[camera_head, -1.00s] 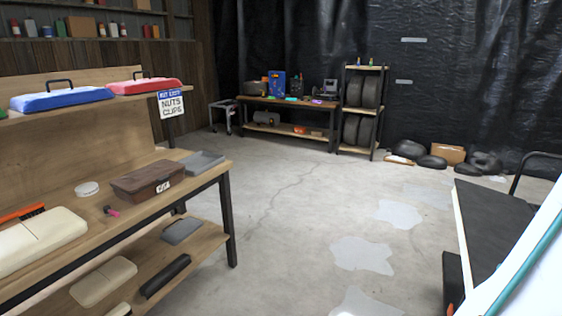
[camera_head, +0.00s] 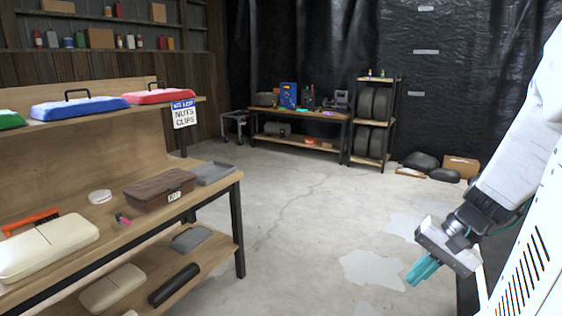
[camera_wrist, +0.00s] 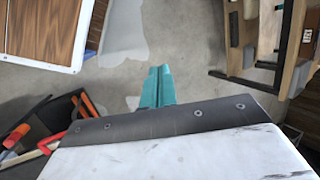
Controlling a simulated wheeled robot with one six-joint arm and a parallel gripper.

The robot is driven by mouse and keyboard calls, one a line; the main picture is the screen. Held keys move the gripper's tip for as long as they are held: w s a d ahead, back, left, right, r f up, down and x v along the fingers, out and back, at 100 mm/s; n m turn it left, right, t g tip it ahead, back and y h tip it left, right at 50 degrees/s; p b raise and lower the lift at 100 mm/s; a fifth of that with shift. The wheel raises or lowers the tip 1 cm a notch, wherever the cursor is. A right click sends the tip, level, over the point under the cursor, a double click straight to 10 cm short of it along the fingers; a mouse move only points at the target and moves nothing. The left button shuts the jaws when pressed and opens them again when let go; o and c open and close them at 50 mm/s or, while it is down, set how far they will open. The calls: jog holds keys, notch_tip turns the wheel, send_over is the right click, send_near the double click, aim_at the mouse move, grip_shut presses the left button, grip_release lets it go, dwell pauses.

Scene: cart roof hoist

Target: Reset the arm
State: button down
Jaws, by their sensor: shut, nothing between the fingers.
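My gripper (camera_head: 421,272) hangs at the lower right of the head view, over the bare concrete floor. Its teal fingers are together and nothing is between them. In the wrist view the closed teal fingers (camera_wrist: 157,87) point away over the floor, touching nothing. My white arm reaches down to it from the right edge of the head view.
A wooden workbench (camera_head: 150,228) on the left holds a brown box (camera_head: 158,190), a grey tray (camera_head: 214,173) and cream cases. Blue (camera_head: 80,106) and red (camera_head: 160,96) lidded boxes sit on its upper shelf. A second bench (camera_head: 300,114) and tyre rack (camera_head: 372,120) stand behind. The middle floor is clear.

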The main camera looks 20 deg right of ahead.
jog(key=s+a+r+n+h, duration=0.1)
jog(key=a+r+n, duration=0.2)
jog(key=a, duration=0.2)
jog(key=s+a+r+n+g+h, duration=0.1)
jog(key=a+r+n+h, duration=0.1)
jog(key=a, duration=0.4)
jog(key=s+a+r+n+h, duration=0.1)
jog(key=a+r+n+h, duration=0.1)
jog(key=a+n, duration=0.3)
jog(key=shift+a+r+n+g, duration=0.3)
jog(key=shift+a+r+n, duration=0.1)
jog(key=shift+a+r, duration=0.4)
jog(key=shift+d+r, duration=0.1)
